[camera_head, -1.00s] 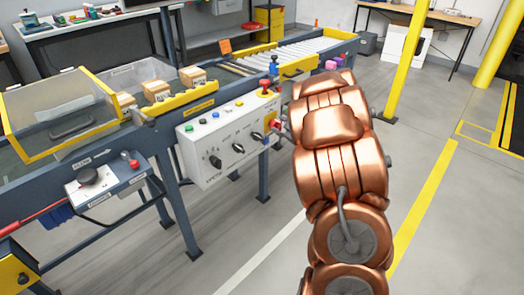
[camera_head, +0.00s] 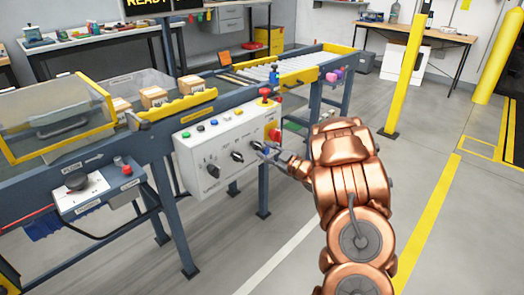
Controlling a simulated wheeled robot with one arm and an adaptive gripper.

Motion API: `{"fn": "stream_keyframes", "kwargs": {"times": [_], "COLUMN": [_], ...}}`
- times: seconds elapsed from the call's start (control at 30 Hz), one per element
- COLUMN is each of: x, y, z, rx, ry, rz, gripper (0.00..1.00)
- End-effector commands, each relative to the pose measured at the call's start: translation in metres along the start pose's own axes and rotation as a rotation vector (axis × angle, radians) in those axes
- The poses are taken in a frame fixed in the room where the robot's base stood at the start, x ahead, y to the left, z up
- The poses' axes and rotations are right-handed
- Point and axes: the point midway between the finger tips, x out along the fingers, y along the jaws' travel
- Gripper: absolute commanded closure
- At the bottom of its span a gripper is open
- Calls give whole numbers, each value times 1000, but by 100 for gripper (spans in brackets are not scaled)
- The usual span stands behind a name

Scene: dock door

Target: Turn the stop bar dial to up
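The white control box (camera_head: 230,148) hangs on the side of the conveyor. Its front carries a row of black dials: a left dial (camera_head: 213,171), a middle dial (camera_head: 237,156), and a right one at my gripper, mostly covered by the fingers. The labels are too small to read, so I cannot tell which is the stop bar dial. My gripper (camera_head: 262,152) reaches in from the right, its fingertips at the right dial. Whether they touch or grip it is not clear.
A red mushroom button (camera_head: 265,93) stands on the box top, with coloured buttons to its left. A second control box (camera_head: 94,190) with a black knob sits at lower left. The floor right of my arm is clear.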

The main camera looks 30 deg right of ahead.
Motion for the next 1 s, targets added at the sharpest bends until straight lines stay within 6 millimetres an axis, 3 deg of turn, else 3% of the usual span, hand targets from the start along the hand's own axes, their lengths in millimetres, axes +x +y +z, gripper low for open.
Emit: {"fn": "stream_keyframes", "kwargs": {"times": [0.2, 0.53, 0.9, 1.0], "x": [20, 23, 22, 22], "y": [-1, 0, 0, 0], "z": [1, 0, 0, 0], "rx": [0, 0, 0, 1], "ry": [-2, -3, -3, -3], "rz": [-1, 1, 0, 0], "gripper": [61, 61, 99, 100]}}
